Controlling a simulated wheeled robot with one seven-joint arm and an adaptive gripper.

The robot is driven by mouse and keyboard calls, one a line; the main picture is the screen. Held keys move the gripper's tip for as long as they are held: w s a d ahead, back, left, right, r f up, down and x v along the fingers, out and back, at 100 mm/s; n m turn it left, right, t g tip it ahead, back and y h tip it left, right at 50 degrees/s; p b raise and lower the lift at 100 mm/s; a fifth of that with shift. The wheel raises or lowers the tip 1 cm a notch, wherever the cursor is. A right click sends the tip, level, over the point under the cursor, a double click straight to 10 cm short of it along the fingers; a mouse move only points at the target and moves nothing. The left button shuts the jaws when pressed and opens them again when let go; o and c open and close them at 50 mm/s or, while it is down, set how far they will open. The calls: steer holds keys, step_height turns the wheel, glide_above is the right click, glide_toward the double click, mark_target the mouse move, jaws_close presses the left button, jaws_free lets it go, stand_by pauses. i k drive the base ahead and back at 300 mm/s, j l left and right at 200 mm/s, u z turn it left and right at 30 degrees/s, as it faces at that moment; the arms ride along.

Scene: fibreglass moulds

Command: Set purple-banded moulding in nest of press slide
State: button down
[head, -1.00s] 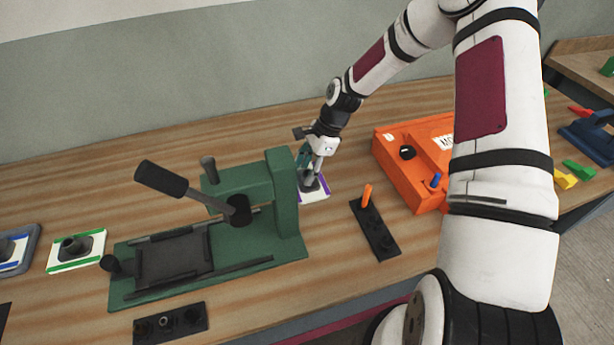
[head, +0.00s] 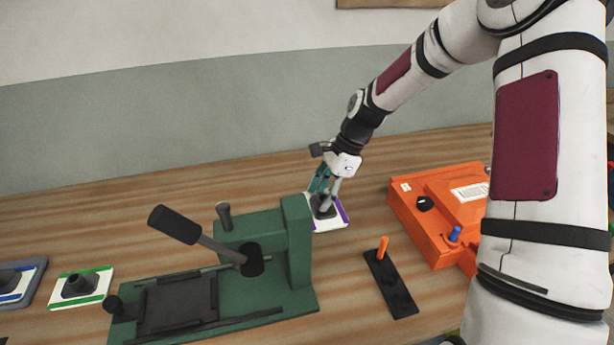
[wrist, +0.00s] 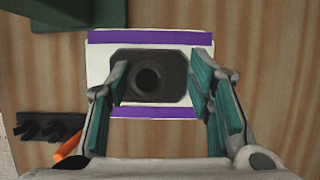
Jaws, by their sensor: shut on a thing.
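The purple-banded moulding (head: 329,221) is a white plate with two purple bands and a dark raised boss, behind the press's right end. In the wrist view the moulding (wrist: 150,112) lies between my fingers. My gripper (head: 326,203) is shut on its dark boss (wrist: 147,78). I cannot tell whether the plate touches the bench. The green press (head: 297,240) stands to the left, with its lever slanting up to the left. Its slide (head: 178,305) is a dark flat plate at the press's left, with nothing lying on it.
A green-banded moulding (head: 80,287) and a tray (head: 20,280) with another moulding lie at the left. A dark strip (head: 390,283) with an orange peg stands right of the press. An orange box (head: 440,212) stands further right. The bench behind the press is clear.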

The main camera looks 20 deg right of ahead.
mark_target(178, 301)
steer(key=k, duration=1)
